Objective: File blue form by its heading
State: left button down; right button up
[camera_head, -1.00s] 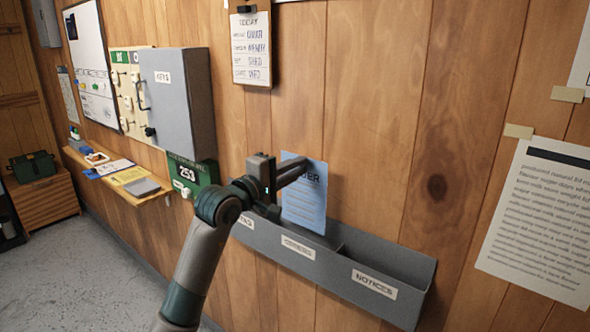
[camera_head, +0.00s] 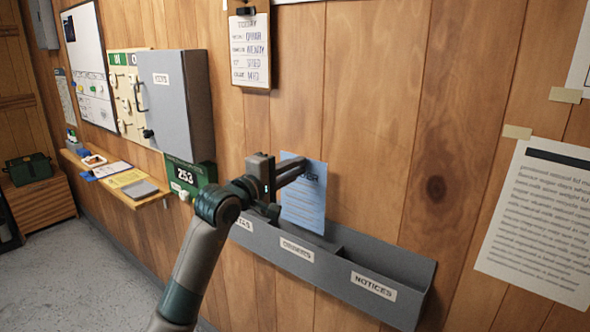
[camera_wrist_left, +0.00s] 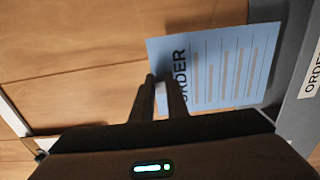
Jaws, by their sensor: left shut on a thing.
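The blue form (camera_head: 304,203) hangs upright near the wall, its lower edge at the opening of the grey wall tray (camera_head: 410,294). In the left wrist view the form (camera_wrist_left: 222,68) shows a heading that reads "ORDER", partly covered by a finger. My left gripper (camera_head: 296,170) is shut on the form's upper part near that heading. The tray has labelled compartments: one ending in "TAS", partly hidden by my arm, "ORDERS" (camera_head: 297,249) in the middle and "NOTICES" (camera_head: 374,286) at the right. The form is over the middle one; I cannot tell how deep it reaches. My right gripper is out of view.
A clipboard (camera_head: 250,50) hangs above the form. A large printed notice (camera_head: 540,225) is taped at the right. The wall between is bare.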

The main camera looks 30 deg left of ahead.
pick_arm(q)
jog(key=shift+s+a+f+b, duration=0.15)
jog(key=shift+a+f+b, duration=0.1)
jog(key=shift+f+b, duration=0.1)
